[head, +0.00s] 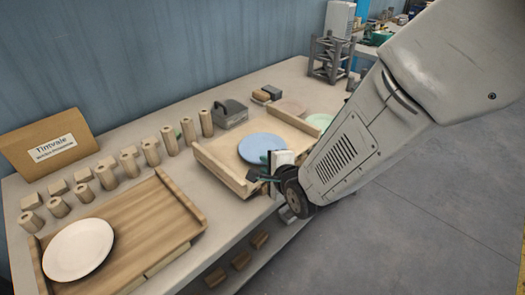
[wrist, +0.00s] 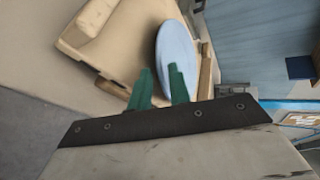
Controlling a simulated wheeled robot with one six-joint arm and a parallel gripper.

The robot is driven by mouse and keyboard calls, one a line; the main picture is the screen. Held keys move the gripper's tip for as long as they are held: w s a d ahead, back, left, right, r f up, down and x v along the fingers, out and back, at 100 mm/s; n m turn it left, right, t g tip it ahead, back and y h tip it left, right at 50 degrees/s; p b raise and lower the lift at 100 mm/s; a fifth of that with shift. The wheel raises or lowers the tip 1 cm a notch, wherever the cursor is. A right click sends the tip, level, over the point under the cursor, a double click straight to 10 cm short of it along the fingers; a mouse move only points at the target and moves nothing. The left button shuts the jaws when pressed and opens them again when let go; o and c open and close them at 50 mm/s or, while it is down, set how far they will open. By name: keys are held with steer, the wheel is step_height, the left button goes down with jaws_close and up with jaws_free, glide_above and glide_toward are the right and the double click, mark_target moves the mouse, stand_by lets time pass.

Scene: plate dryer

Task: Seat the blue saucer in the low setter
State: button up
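The blue saucer (head: 262,148) lies roughly flat in a pale wooden tray (head: 225,177); it also shows in the wrist view (wrist: 174,50). My gripper (head: 266,178) is at the saucer's near side, by the tray's front edge. In the wrist view its two green fingers (wrist: 160,70) are apart, with the saucer's rim just beyond and partly behind them. I cannot tell whether the rim lies between the fingers. Short wooden pegs (head: 57,207) stand in a row at the left, with taller pegs (head: 169,140) further right; which is the low setter is not clear.
A cream plate (head: 78,250) lies on a brown wooden tray (head: 160,212) at the front left. Small blocks (head: 57,187) and a cardboard sign (head: 48,142) stand behind the pegs. A grey caddy (head: 231,115) and a green plate (head: 319,121) are near the saucer's tray.

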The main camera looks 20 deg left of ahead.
steer(key=shift+w+a+f, duration=0.35)
steer(key=shift+w+a, duration=0.05)
steer(key=shift+a, duration=0.1)
jaws_close()
steer(key=shift+r, duration=0.15)
